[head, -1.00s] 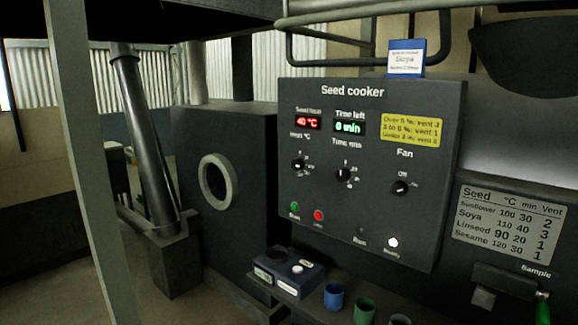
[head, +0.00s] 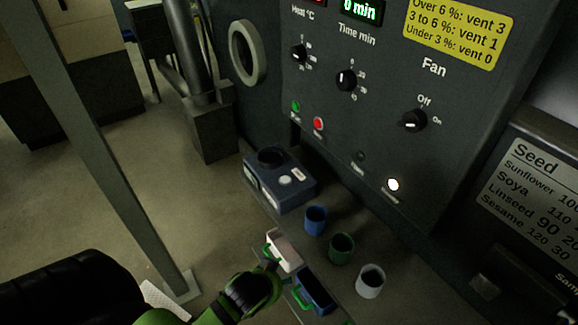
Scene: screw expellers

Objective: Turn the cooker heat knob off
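The heat knob (head: 298,52) is a round black knob with a pale pointer mark on the dark seed cooker panel (head: 330,105). It sits under the label "Heat °C", with small dial numbers beside it. The pointer's exact setting is too small to read. My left arm comes in from the lower left, and its green and black end, with my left gripper (head: 268,266), is low in the head view, well below the knob and apart from it. I cannot make out whether its fingers are open or shut. My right gripper is not in view.
The time knob (head: 346,80), fan knob (head: 413,120), green button (head: 295,106) and red button (head: 318,123) share the panel. Below are a blue device (head: 280,182), several cups, and white (head: 284,250) and blue (head: 316,291) trays with green handles. A grey post (head: 100,160) stands left.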

